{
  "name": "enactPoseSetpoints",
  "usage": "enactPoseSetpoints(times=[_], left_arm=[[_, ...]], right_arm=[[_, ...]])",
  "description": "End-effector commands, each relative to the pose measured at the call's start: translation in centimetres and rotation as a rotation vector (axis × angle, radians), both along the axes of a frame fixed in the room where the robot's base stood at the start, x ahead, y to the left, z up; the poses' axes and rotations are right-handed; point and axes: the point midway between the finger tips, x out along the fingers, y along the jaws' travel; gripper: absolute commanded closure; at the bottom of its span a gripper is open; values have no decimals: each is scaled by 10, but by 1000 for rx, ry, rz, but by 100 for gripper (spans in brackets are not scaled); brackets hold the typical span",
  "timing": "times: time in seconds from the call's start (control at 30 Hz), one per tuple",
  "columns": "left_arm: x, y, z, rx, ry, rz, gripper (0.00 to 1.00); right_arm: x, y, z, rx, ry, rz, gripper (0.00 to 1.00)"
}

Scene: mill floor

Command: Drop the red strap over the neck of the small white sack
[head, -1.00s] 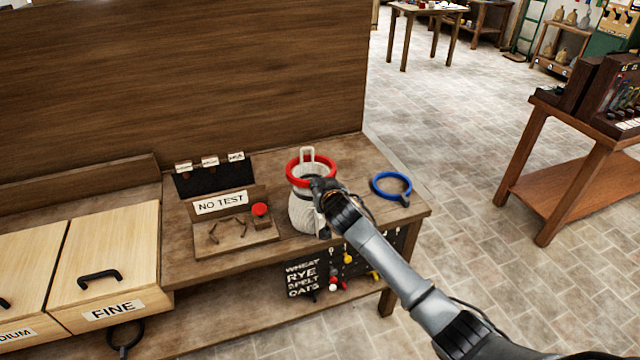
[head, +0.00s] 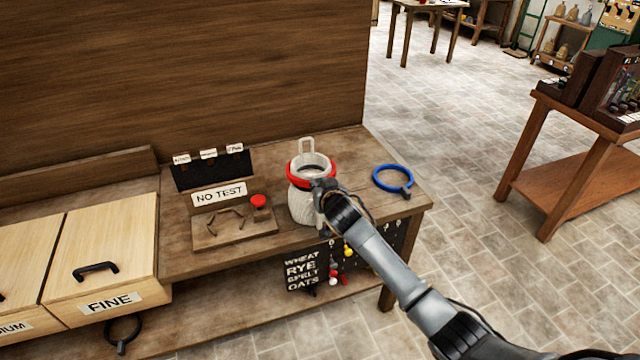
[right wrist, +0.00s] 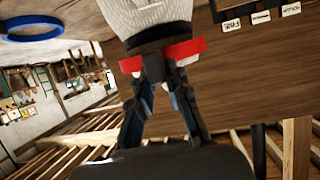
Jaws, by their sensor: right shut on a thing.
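The small white sack (head: 302,207) stands upright near the bench's right end, with a pale loop (head: 306,147) rising from its top. The red strap (head: 293,175) is a ring around the upper part of the sack, with the white rim showing inside it. My right gripper (head: 322,188) is at the ring's near side, shut on its dark tab. In the right wrist view, the fingers (right wrist: 160,80) meet at the tab, and the red strap (right wrist: 185,49) crosses beside a dark band on the sack (right wrist: 155,15). Whether the strap rests on the sack is unclear. My left gripper is not in view.
A blue strap (head: 378,180) lies on the bench (head: 275,162) right of the sack. A board with a red button (head: 258,201) and a NO TEST sign (head: 219,194) are to the left.

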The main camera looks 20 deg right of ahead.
Motion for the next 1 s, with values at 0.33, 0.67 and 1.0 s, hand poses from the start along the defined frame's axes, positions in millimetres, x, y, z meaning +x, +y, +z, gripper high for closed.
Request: enactPoseSetpoints(times=[0.33,0.67,1.0], left_arm=[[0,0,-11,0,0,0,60],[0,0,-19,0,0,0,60],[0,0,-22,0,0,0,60]], right_arm=[[0,1,-14,1,0,1,100],[0,0,-25,1,0,1,100],[0,0,-29,1,-1,0,100]])
